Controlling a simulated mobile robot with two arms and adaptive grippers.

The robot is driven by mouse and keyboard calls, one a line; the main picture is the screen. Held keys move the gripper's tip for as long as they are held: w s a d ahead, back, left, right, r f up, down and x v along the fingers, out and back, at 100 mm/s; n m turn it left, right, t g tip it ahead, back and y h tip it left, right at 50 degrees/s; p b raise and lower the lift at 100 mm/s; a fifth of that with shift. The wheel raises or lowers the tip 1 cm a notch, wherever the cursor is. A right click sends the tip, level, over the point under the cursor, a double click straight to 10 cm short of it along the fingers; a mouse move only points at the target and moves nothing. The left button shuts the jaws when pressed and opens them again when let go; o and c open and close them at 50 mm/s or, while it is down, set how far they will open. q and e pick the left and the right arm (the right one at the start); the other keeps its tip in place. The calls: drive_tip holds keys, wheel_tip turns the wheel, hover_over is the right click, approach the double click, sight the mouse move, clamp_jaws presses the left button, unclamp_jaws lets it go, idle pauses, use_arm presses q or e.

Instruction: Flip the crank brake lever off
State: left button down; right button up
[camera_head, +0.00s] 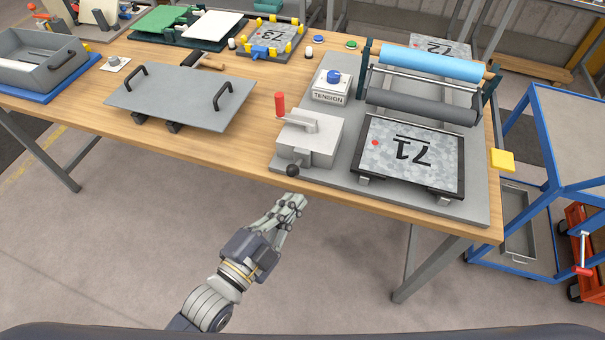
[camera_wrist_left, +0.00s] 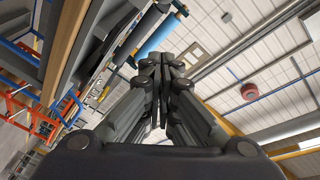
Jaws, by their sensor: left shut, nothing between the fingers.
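A grey crank box (camera_head: 308,140) stands at the front left of the grey machine plate. A crank with a red handle (camera_head: 280,104) sits on its top. A short lever with a black ball knob (camera_head: 292,170) sticks out at its front, near the table's front edge; it looks like the brake lever. My left gripper (camera_head: 292,199) is shut and empty, just below and in front of the knob, apart from it as far as I can tell. Its shut fingers (camera_wrist_left: 158,62) fill the middle of the left wrist view, where the knob does not show. My right gripper is not in view.
The plate also holds a TENSION box (camera_head: 332,86) with a blue knob, a blue roller (camera_head: 430,63), a dark roller (camera_head: 420,106) and a panel marked 71 (camera_head: 411,154). A grey lid with handles (camera_head: 182,98) lies to the left. The floor before the table is clear.

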sight(296, 166)
use_arm(q)
drive_tip(key=shift+w, duration=0.15)
drive_tip(key=p+x, duration=0.3)
drive_tip(key=x, duration=0.7)
drive_tip(key=a, duration=0.1)
drive_tip(key=a+f, duration=0.2)
drive_tip(key=shift+w+a+f+p, duration=0.2)
drive_tip(key=shift+w+p, duration=0.05)
drive_tip(key=shift+p, duration=0.05)
